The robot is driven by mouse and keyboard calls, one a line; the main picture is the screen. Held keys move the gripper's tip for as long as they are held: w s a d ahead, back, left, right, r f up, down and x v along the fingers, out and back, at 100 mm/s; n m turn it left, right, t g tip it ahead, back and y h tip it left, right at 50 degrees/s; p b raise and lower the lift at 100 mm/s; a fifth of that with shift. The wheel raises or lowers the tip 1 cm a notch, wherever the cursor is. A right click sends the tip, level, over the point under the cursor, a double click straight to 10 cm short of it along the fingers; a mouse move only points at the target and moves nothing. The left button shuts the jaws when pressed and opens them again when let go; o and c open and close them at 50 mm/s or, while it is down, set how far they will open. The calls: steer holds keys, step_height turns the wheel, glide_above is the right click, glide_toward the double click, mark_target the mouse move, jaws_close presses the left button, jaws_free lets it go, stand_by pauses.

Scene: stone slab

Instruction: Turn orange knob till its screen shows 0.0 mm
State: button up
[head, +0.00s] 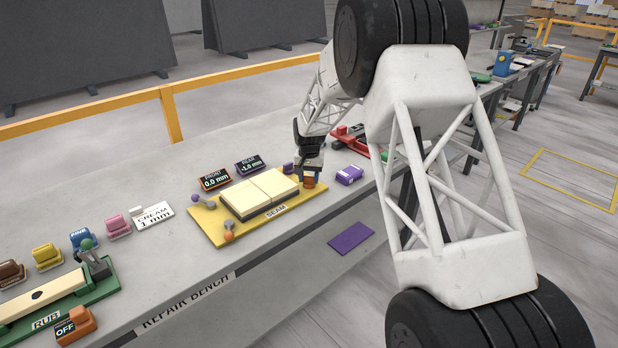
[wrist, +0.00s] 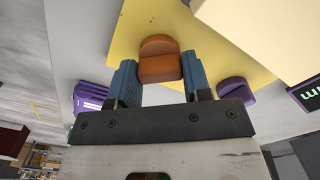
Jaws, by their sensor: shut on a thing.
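The orange knob (wrist: 160,62) sits at a corner of the yellow board (head: 213,222) labelled SEAM. My gripper (head: 309,172) is at that corner, and in the wrist view its two blue fingers (wrist: 158,78) are shut on the knob, one on each side. The orange-framed FRONT screen (head: 215,180) reads 0.0 mm. The purple-framed REAR screen (head: 249,164) reads about -1.0 mm. A purple knob (wrist: 236,91) stands near the orange one in the wrist view. Two cream slabs (head: 260,192) lie side by side on the board.
A purple block (head: 349,175) lies on the bench right of my gripper. A white card reading CREAM 1 mm (head: 153,215) and several coloured blocks stand at the left. A green RUB fixture (head: 101,290) is at the front left.

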mark_target(309, 177)
steer(key=shift+r, duration=0.1)
steer(key=o, duration=0.9)
steer(key=shift+r, duration=3.85)
